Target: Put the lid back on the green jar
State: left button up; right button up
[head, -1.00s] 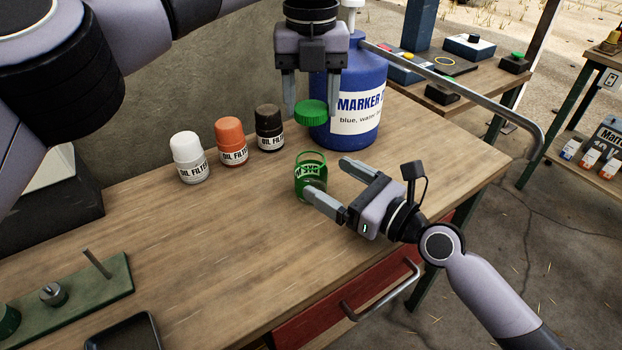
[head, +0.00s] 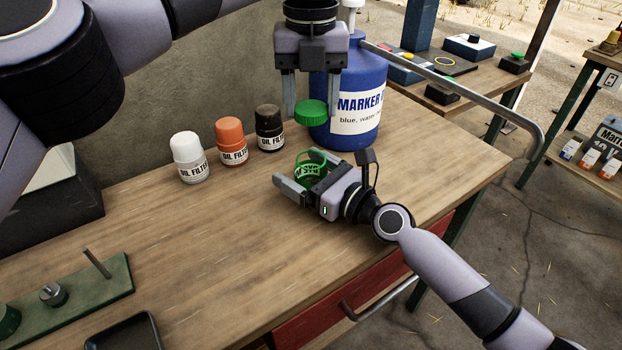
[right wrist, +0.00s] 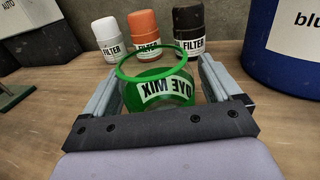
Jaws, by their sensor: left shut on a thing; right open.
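The green jar (head: 311,172) stands upright and open on the wooden bench, its label reading upside down. It shows large in the right wrist view (right wrist: 160,88), with its green rim uncovered. My right gripper (head: 297,172) is open, with one finger on each side of the jar; gaps to the fingers seem to remain. In the right wrist view its fingers (right wrist: 160,85) flank the jar. My left gripper (head: 311,108) points down above the jar, shut on the green lid (head: 311,113). The lid is held in the air, roughly level, clear of the jar.
White (head: 188,157), orange (head: 231,142) and black (head: 269,128) oil filter bottles stand left of the jar. A large blue marker jug (head: 352,100) stands behind it on the right. A green board (head: 75,292) and dark tray (head: 125,334) lie front left. The bench middle is clear.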

jog(key=shift+c, duration=0.3)
jog(key=c, duration=1.5)
pick_arm(q)
jog(key=shift+f, duration=2.5)
pick_arm(e)
jog(key=shift+o, duration=0.2)
pick_arm(q)
jog(key=shift+f, duration=0.9)
jog(key=shift+f, duration=0.5)
